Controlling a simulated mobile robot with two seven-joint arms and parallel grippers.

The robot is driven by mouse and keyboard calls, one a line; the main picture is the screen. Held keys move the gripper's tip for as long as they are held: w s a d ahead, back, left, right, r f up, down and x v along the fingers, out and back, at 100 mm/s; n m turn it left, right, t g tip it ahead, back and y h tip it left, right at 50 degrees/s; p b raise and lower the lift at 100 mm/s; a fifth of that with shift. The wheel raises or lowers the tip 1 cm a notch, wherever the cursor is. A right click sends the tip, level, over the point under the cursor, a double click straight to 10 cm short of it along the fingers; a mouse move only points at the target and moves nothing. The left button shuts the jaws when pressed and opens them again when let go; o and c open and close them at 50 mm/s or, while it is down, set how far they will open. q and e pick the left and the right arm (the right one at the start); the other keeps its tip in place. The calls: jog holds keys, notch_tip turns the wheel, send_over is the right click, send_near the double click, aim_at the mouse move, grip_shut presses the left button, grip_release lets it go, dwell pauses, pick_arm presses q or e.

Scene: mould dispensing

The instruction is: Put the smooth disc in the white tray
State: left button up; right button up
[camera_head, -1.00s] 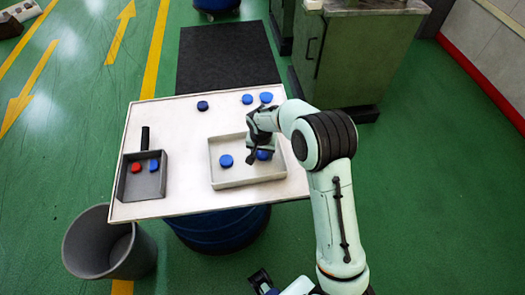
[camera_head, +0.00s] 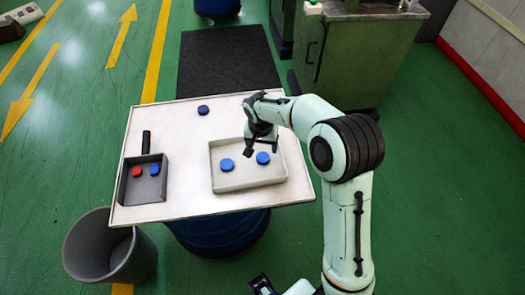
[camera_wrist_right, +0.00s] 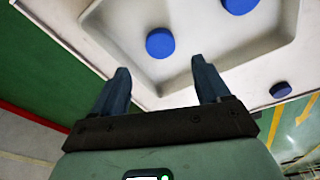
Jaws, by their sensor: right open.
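The white tray (camera_head: 222,188) holds two blue discs, left (camera_head: 227,165) and right (camera_head: 263,158). Both also show in the right wrist view, one whole (camera_wrist_right: 160,43), one cut off by the top edge. Another blue disc (camera_head: 203,110) lies on the table behind the tray and also shows in the wrist view (camera_wrist_right: 281,89). I cannot tell which disc is smooth. My right gripper (camera_head: 262,150) points down above the tray's back part; its fingers (camera_wrist_right: 162,85) are apart with nothing between them. What seems to be my left gripper (camera_head: 262,285) shows partly at the bottom edge.
A dark grey tray (camera_head: 140,190) with a black handle stands at the table's left, holding a red disc (camera_head: 137,171) and a blue disc (camera_head: 154,169). A grey bin (camera_head: 105,255) stands at front left. The table's (camera_head: 190,140) middle strip is bare.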

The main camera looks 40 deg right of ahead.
jog(key=r, duration=0.3)
jog(key=shift+s+a+r, duration=0.2)
jog(key=shift+a+r, duration=0.05)
jog(key=shift+r, duration=0.15)
